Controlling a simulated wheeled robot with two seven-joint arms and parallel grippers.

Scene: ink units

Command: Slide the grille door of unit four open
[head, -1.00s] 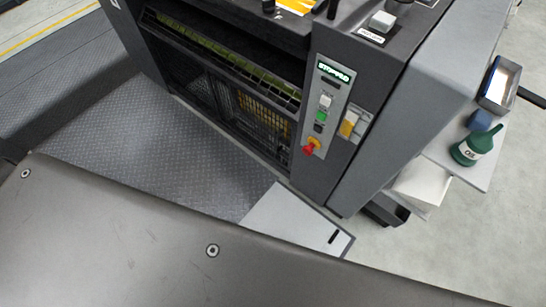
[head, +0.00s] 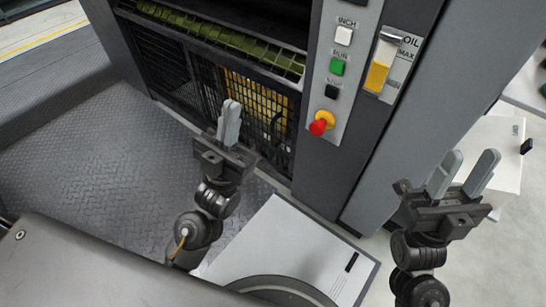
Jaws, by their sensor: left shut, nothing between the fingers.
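The black wire grille door (head: 268,125) covers the low opening of the printing unit, with yellow parts showing through its mesh. A darker mesh section (head: 160,62) continues to its left. I cannot tell from the picture whether the door is open or closed, and no unit number is readable. My left gripper (head: 231,107) is shut and empty. It appears in front of the grille and hides part of it; I cannot tell whether it touches.
A control panel (head: 341,70) with white, green and black buttons and a red knob (head: 321,124) stands right of the grille. An oil gauge (head: 381,68) is beside it. Treadplate floor (head: 85,145) lies left, with a light grey plate (head: 290,240) in front.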

